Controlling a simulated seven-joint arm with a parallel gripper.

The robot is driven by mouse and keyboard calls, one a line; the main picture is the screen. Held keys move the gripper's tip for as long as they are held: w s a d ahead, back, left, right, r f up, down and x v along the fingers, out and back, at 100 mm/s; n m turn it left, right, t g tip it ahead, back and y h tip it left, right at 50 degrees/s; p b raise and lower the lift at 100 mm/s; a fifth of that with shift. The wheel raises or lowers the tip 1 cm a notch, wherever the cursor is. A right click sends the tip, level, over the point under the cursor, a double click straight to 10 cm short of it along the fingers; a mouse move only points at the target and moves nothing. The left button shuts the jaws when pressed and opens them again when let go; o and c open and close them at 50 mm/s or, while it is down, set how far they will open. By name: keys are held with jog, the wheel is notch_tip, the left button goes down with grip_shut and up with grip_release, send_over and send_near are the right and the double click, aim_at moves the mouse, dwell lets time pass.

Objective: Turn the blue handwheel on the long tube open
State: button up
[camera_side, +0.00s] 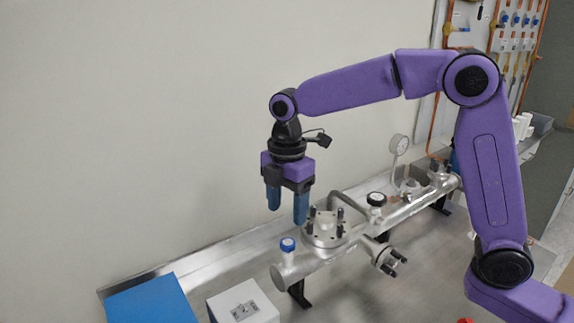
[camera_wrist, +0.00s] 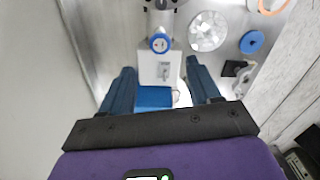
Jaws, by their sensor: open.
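The long silver tube (camera_side: 312,262) runs diagonally across the metal bench in the side view. The blue handwheel (camera_side: 287,243) sits on a short stub at the tube's near left end. It also shows in the wrist view (camera_wrist: 160,43), upper middle, just beyond and between the fingertips. My gripper (camera_side: 287,215) points down with its blue fingers apart and empty. It hangs above the tube end, close over the handwheel in the picture, and apart from it. In the wrist view, my gripper's fingers (camera_wrist: 160,66) flank the line to the handwheel.
A bolted flange (camera_side: 326,228) with upright studs and a bent pipe stands right of the handwheel. A black knob (camera_side: 376,199) and a gauge (camera_side: 399,145) stand farther along. A white box (camera_side: 243,302) and blue box (camera_side: 152,301) lie front left. A wall rises behind.

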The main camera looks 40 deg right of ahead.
notch_tip(320, 180, up, 9)
jog(key=shift+r, duration=0.15)
dwell(0.5)
jog(key=s+d+f+m, duration=0.2)
jog(key=s+d+f, duration=0.2)
jog(key=s, duration=0.6)
jog(key=s+d+f+m, duration=0.3)
jog(key=s+d+f, duration=0.2)
jog(key=s, duration=0.4)
jog(key=s+d+f+m, duration=0.2)
jog(key=s+d+f, duration=0.2)
jog(key=s, duration=0.6)
jog(key=shift+s+d+f+m, duration=0.35)
jog(key=shift+d+f+m, duration=0.05)
jog(key=shift+d, duration=0.8)
